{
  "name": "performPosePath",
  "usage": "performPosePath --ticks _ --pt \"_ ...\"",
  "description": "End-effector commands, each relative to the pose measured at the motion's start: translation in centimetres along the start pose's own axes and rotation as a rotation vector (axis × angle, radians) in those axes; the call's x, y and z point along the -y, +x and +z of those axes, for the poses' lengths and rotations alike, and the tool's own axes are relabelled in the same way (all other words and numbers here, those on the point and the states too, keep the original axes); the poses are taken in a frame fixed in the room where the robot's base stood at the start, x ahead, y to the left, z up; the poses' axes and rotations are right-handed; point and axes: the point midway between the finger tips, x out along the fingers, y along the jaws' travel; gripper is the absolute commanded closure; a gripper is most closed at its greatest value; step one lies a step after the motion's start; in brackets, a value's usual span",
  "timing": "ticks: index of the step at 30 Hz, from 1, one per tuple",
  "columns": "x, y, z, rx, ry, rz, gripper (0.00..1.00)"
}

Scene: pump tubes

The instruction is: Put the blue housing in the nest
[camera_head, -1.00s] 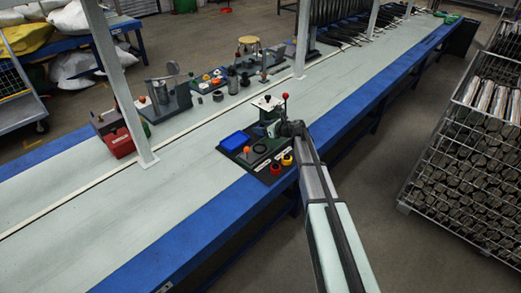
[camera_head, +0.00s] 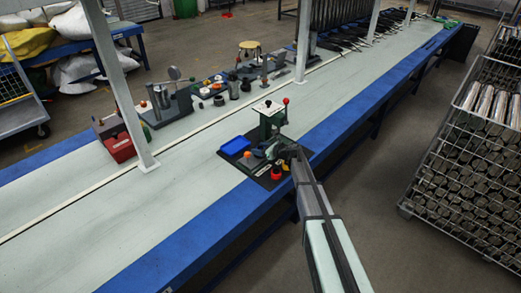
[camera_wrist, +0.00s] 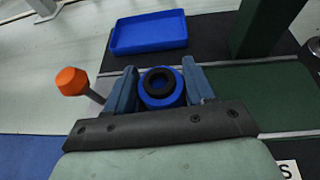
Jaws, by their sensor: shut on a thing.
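The blue housing (camera_wrist: 150,101), a short round part with a black ring on top, sits between the two fingers of my gripper (camera_wrist: 160,70) in the wrist view. The fingers are shut on it from its left and right sides. In the head view my gripper (camera_head: 276,151) is low over the black base plate in front of the green press (camera_head: 271,124), and it hides the housing there. I cannot make out the nest in either view. How far the housing is above the plate cannot be told.
An orange knob (camera_wrist: 71,81) stands just left of my gripper. An empty blue tray (camera_wrist: 150,33) lies beyond the housing. The press's green column (camera_wrist: 262,25) rises at the far right. A red part (camera_head: 275,172) shows on the plate's front. The bench left of the plate is clear.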

Motion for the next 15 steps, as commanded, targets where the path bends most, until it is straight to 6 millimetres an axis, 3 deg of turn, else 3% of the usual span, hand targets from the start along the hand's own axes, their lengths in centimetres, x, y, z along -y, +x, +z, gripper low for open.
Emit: performPosePath --ticks 15 --pt "-0.01 0.27 -0.69 -0.001 -0.001 0.0 0.79"
